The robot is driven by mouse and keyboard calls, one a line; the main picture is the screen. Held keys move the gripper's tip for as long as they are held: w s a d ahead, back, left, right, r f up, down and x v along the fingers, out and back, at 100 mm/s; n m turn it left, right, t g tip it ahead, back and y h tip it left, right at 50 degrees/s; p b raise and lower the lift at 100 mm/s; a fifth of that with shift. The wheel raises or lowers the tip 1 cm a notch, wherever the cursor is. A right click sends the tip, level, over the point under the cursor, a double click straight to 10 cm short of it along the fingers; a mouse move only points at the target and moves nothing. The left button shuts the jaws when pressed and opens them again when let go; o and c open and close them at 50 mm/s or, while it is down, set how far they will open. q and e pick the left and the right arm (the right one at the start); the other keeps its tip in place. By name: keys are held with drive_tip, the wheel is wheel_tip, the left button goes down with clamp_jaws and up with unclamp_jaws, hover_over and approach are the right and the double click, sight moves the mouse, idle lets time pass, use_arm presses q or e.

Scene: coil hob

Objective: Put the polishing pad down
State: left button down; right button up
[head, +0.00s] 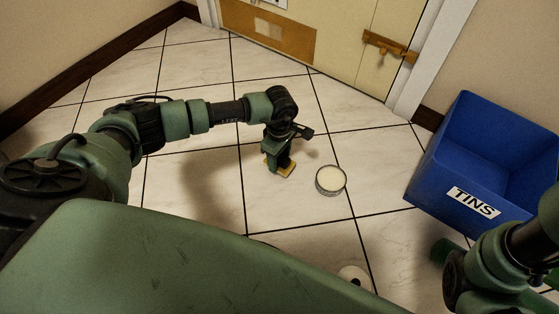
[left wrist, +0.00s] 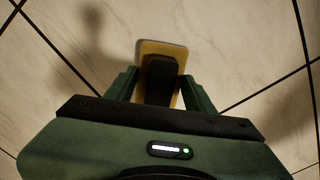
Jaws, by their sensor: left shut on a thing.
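The polishing pad has a flat yellow base (head: 285,171) and a dark block-shaped grip on top. My left gripper (head: 279,158) points down and is shut on the pad's dark grip. In the left wrist view the pad (left wrist: 149,48) lies between the two green fingers, with its yellow base showing beyond the grip. The pad is low over the pale tiled floor; I cannot tell if it touches it. My right arm shows at the lower right, but its fingers do not show.
A round tin (head: 330,181) with a pale top stands on the floor right of the pad. A blue bin (head: 431,176) labelled TINS is at the right. A door with a brown panel (head: 268,32) is at the back. The tiles left of the pad are clear.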

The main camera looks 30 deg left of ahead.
use_arm(q)
drive_tip(key=shift+f, duration=0.45)
drive_tip(key=c, duration=0.6)
unclamp_jaws()
drive_tip(key=shift+r, duration=0.1)
drive_tip(key=shift+o, duration=0.2)
drive_tip(key=shift+r, duration=0.1)
